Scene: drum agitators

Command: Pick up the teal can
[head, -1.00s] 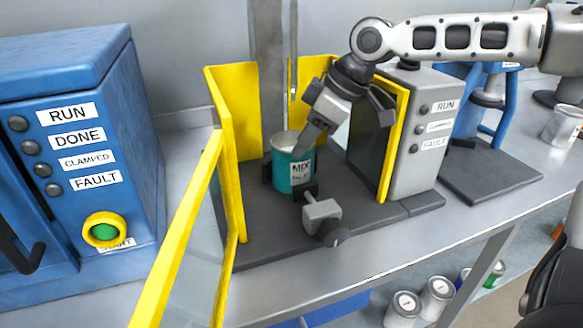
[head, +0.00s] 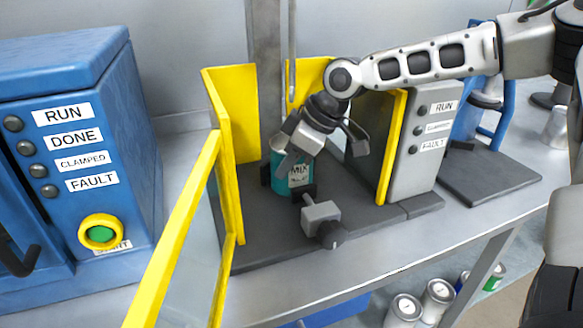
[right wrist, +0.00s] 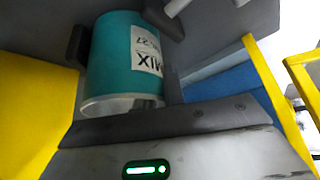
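The teal can (head: 291,172), with a white MIX label, stands upright between dark clamp pads on the dark base of the middle machine. In the right wrist view the teal can (right wrist: 118,58) is close ahead, left of centre, with its pale open end towards the camera. My right gripper (head: 322,157) is at the can's top right. Its fingers look spread apart, one in front of the can's rim and one out to the right. Whether the near finger touches the can cannot be told. My left gripper is not in view.
A yellow-framed guard door (head: 177,228) stands open at the front left. A yellow panel (head: 396,150) and the grey control box (head: 418,140) bound the right side. A grey clamp block with a knob (head: 321,217) sits in front of the can. A blue machine (head: 70,150) stands left.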

